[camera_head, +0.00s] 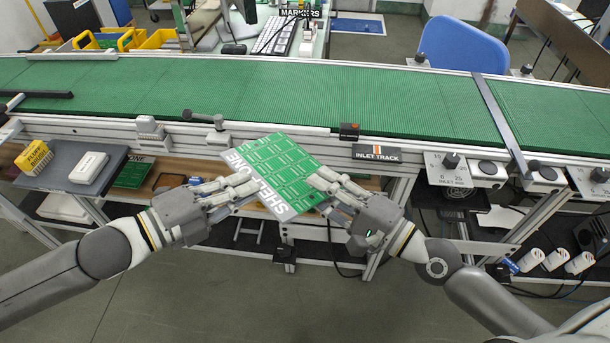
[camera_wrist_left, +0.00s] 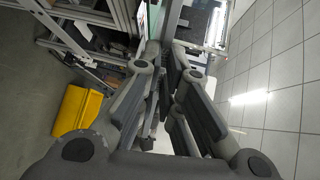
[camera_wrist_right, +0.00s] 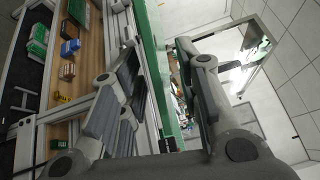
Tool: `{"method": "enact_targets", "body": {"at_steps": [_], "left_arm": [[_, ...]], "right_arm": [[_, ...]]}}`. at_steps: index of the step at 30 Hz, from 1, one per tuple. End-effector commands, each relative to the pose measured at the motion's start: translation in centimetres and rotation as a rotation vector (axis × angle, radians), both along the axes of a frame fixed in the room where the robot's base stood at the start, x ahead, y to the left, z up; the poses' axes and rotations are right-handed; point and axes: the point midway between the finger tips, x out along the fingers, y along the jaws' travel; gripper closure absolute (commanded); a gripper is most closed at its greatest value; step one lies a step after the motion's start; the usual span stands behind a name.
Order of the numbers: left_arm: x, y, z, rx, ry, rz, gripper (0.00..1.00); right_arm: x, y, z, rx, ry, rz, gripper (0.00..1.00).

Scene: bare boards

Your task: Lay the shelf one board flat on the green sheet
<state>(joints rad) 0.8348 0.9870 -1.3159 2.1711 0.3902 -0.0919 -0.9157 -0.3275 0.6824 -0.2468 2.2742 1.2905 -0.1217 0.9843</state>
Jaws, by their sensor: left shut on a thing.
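The shelf one board (camera_head: 285,168) is a green panel with a grid of lighter marks and a grey strip lettered "SHELF ONE" along its near left edge. It is held tilted in the air in front of the conveyor. My left gripper (camera_head: 245,183) is shut on its left edge. My right gripper (camera_head: 325,186) is at its right edge, and its fingers stand apart in the right wrist view (camera_wrist_right: 155,100). Whether they touch the board is unclear. The only wide green sheet-like surface in view is the ribbed conveyor top (camera_head: 270,95), behind the board.
A metal bar (camera_head: 502,125) crosses the conveyor at the right. A side tray (camera_head: 62,165) holds a white box (camera_head: 88,167) and a yellow box (camera_head: 34,157).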

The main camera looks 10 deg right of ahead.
Motion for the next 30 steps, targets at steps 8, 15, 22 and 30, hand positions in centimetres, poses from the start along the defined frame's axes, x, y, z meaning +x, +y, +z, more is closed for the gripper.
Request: {"method": "enact_targets", "body": {"at_steps": [8, 15, 22, 30], "left_arm": [[0.0, 0.0, 0.1, -0.001, -0.002, -0.001, 1.00], [0.0, 0.0, 0.1, -0.001, -0.002, -0.001, 1.00], [0.0, 0.0, 0.1, -0.001, -0.002, -0.001, 1.00], [0.0, 0.0, 0.1, -0.001, -0.002, -0.001, 1.00]], "right_arm": [[2.2, 1.5, 0.1, 0.002, 0.003, -0.005, 0.69], [3.4, 2.6, 0.1, -0.001, 0.004, -0.003, 0.69], [3.6, 2.8, 0.1, -0.002, 0.006, -0.003, 0.69], [3.6, 2.8, 0.1, -0.002, 0.006, -0.003, 0.89]]}}
